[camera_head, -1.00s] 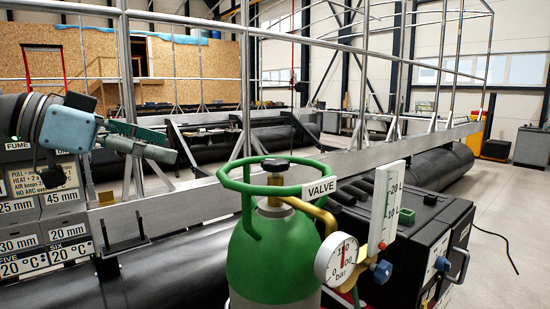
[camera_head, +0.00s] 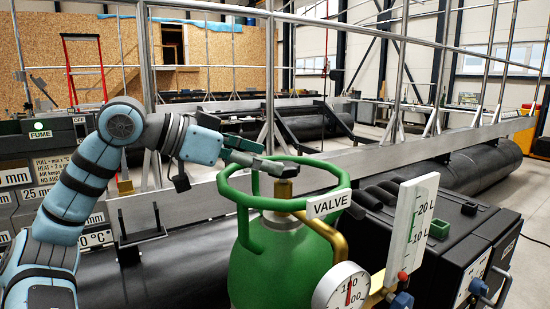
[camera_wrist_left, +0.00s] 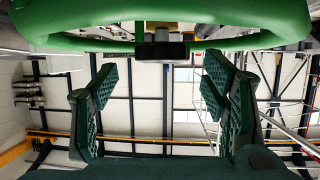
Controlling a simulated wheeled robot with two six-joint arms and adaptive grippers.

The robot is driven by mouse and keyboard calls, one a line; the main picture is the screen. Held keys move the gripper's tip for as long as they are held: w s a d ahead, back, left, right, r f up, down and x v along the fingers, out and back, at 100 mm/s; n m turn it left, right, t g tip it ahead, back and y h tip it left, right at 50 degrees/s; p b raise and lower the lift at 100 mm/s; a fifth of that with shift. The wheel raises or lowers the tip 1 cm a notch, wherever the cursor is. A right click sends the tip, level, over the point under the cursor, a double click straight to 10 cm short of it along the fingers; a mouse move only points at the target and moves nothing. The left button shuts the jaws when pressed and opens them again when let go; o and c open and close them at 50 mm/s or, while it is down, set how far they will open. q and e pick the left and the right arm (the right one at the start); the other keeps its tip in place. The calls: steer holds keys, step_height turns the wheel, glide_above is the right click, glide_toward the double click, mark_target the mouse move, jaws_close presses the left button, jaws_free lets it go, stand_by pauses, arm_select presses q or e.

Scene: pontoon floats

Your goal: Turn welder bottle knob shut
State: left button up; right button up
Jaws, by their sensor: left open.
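The green welder bottle (camera_head: 262,265) stands upright at the front middle, with a green guard ring (camera_head: 240,199) around its top. Its brass valve (camera_head: 283,190) rises inside the ring, with the dark knob on top mostly hidden behind my fingers in the head view. My left gripper (camera_head: 272,167) reaches in from the left over the ring's far rim, at knob height. In the left wrist view, the dark knob (camera_wrist_left: 161,51) lies between the lines of the two open fingers, just beyond their tips. I cannot tell whether they touch it. My right gripper is out of view.
A round pressure gauge (camera_head: 343,288) and a flow meter (camera_head: 411,232) stand right of the bottle. A black machine (camera_head: 465,240) is further right; a metal rail (camera_head: 190,199) runs behind.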

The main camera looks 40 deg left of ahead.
arm_select(q)
steer(key=p+x, duration=0.1)
steer(key=x, duration=0.3)
steer(key=shift+w+a, duration=0.1)
steer(key=shift+w, duration=0.05)
steer(key=shift+s, duration=0.3)
steer(key=shift+c, duration=0.9)
steer(key=c, duration=0.9)
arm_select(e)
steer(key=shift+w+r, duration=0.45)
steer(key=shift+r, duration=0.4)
